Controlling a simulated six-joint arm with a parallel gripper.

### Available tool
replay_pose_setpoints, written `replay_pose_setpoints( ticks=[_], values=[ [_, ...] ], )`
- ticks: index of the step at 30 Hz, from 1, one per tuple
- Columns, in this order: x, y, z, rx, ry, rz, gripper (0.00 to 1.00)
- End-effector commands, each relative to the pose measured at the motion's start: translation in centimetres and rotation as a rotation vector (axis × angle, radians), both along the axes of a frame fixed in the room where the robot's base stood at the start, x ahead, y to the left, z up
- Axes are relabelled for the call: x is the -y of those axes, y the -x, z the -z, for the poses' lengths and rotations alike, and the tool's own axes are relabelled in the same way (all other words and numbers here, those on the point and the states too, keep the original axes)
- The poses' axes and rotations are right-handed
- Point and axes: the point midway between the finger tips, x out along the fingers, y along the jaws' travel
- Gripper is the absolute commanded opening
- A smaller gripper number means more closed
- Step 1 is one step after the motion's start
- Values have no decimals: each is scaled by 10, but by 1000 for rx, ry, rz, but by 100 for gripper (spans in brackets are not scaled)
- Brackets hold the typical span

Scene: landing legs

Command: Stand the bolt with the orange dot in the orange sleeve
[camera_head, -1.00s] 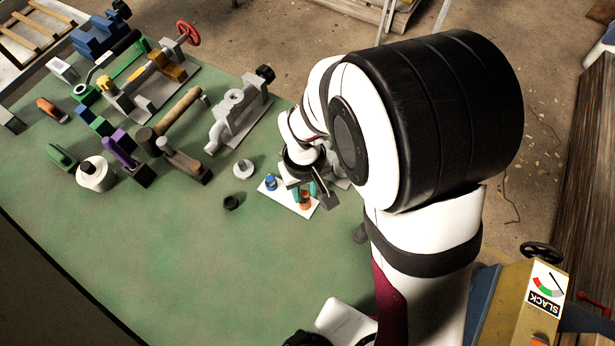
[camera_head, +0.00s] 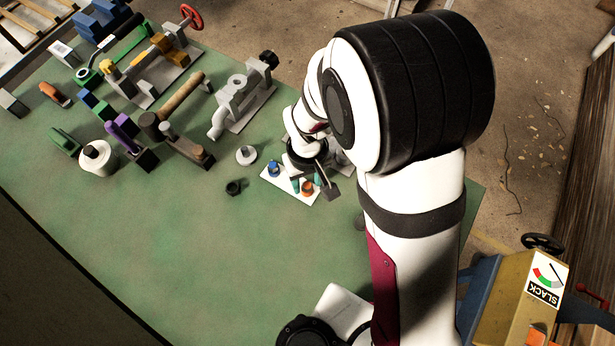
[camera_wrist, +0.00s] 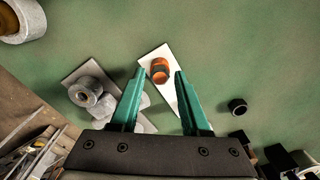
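The orange sleeve (camera_head: 307,188) stands on a small white plate (camera_head: 286,184), with a blue piece (camera_head: 273,168) at the plate's other end. My gripper (camera_head: 306,183) is over this plate, its teal fingers close to the orange sleeve. In the wrist view my gripper (camera_wrist: 159,73) is open, and the orange sleeve (camera_wrist: 160,70) shows between its fingertips, on the white plate (camera_wrist: 155,54). I cannot tell how high the tips are or whether they touch it. I cannot make out a bolt with an orange dot; whether something stands inside the sleeve is unclear.
A black ring (camera_head: 233,187) and a pale round piece (camera_head: 246,155) stand left of the plate. A grey plate with a grey round part (camera_wrist: 85,91) lies beside it. Several tools and fixtures crowd the upper left. The green table's lower left is clear.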

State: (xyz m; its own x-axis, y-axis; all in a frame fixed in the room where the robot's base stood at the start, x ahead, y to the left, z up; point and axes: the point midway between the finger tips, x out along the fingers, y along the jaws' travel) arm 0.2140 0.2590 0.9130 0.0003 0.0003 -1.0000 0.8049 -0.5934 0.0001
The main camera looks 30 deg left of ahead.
Motion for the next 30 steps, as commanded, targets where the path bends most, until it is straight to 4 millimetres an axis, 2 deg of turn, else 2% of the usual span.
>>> replay_pose_setpoints(
  ticks=[1,3,11,14,17,24,27,30],
  values=[
    [0,0,0,0,0,0,57],
    [0,0,0,0,0,0,65],
    [0,0,-1,1,-1,0,65],
    [-1,-1,-12,2,-3,0,65],
    [-1,-1,-37,6,-6,0,65],
    [-1,-1,-115,6,-6,0,65],
    [-1,-1,-138,4,-4,0,65],
    [0,0,-152,2,-2,0,65]
  ],
)
